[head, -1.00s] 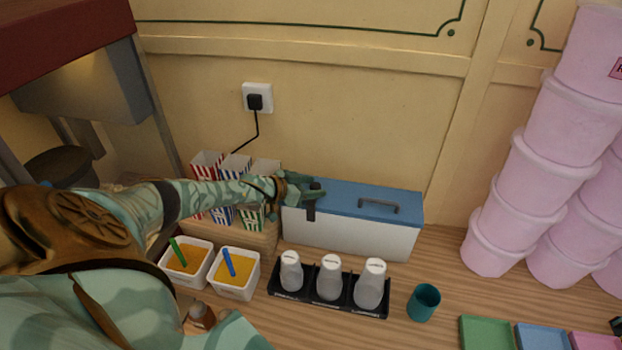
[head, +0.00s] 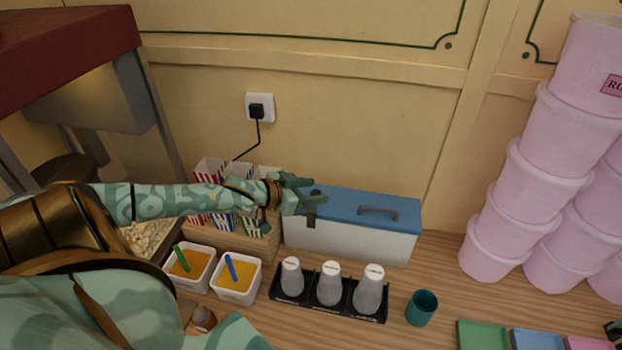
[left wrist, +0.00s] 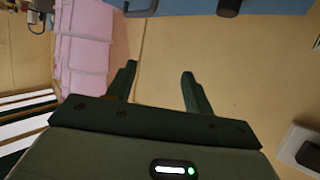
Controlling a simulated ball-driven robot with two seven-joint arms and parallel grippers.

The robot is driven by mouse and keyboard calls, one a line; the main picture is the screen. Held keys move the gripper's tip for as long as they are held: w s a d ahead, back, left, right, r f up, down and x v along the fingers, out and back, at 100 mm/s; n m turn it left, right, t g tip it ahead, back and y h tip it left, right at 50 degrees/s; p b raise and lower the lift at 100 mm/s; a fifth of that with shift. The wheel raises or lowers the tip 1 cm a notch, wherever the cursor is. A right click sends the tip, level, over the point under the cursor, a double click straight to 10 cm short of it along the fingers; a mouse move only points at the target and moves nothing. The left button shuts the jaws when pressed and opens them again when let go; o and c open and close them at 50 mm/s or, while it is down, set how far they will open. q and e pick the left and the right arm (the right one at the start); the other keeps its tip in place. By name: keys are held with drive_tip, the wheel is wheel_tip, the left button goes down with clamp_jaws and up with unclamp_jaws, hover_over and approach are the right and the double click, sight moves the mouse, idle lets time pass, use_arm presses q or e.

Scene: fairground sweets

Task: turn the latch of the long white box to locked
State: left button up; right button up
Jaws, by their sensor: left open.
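The long white box (head: 350,241) with a blue lid (head: 345,205) stands against the wall in the head view. Its latch shows as a dark strap (head: 311,221) over the front edge near the lid's left end, with a dark knob on top. The latch's exact angle is hard to tell. My left gripper (head: 312,187) is open above the left end of the lid, close to the latch. In the left wrist view its fingers (left wrist: 159,75) are apart with nothing between them, and the blue lid (left wrist: 285,6) shows at the top edge.
Striped cartons (head: 210,170) stand behind my left forearm. Two tubs of orange filling (head: 237,279) and a black rack (head: 330,305) of white-topped shakers stand in front. A teal cup (head: 421,308) and stacked pink tubs (head: 505,215) are to the right. A wall plug (head: 257,110) is behind.

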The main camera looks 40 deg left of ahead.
use_arm(q)
drive_tip(key=s+d, duration=0.1)
drive_tip(key=s+d+r, duration=0.1)
drive_tip(key=shift+s+d+r, duration=0.15)
drive_tip(key=shift+s+r, duration=0.15)
drive_tip(key=shift+f, duration=0.1)
idle(0.4)
